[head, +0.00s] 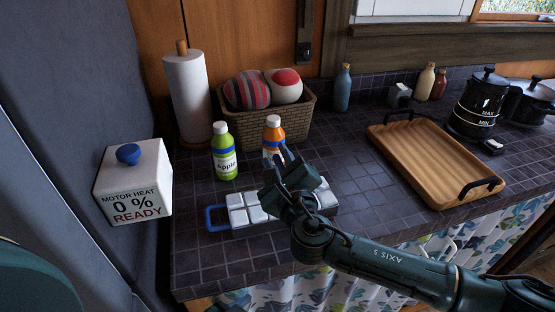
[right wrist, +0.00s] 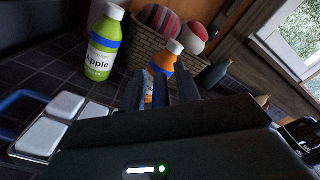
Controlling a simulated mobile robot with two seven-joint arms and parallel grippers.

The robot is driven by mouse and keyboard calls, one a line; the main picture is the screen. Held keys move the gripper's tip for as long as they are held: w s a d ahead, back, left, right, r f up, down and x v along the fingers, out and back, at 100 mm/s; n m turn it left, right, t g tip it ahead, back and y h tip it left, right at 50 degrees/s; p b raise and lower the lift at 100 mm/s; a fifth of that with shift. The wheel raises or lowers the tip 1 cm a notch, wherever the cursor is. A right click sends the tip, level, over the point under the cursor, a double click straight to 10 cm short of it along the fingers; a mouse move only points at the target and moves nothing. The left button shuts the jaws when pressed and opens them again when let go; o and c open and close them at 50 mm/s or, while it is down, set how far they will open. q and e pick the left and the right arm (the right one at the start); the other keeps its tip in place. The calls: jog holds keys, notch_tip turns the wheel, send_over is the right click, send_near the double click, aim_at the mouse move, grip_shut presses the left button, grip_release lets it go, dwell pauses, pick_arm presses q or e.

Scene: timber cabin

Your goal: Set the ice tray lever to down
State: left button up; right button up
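The ice tray (head: 238,214) lies on the dark tiled counter, with light square cells. Its blue loop lever (head: 208,218) sticks out from the tray's left end; I cannot tell surely whether it is up or down. The lever also shows at the left edge of the right wrist view (right wrist: 22,97), beside the pale cells (right wrist: 52,120). My right gripper (head: 281,158) is above the tray's middle and right part, hiding some of it.
A green apple bottle (head: 224,155) and an orange bottle (head: 273,136) stand just behind the tray. Behind them are a basket of balls (head: 268,125) and a paper roll (head: 188,95). A wooden tray (head: 430,160) lies right. A motor heat box (head: 133,180) is at left.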

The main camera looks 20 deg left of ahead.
jog(key=shift+o, duration=0.3)
jog(key=v, duration=1.3)
jog(key=shift+b, duration=0.35)
jog(key=shift+d, duration=0.1)
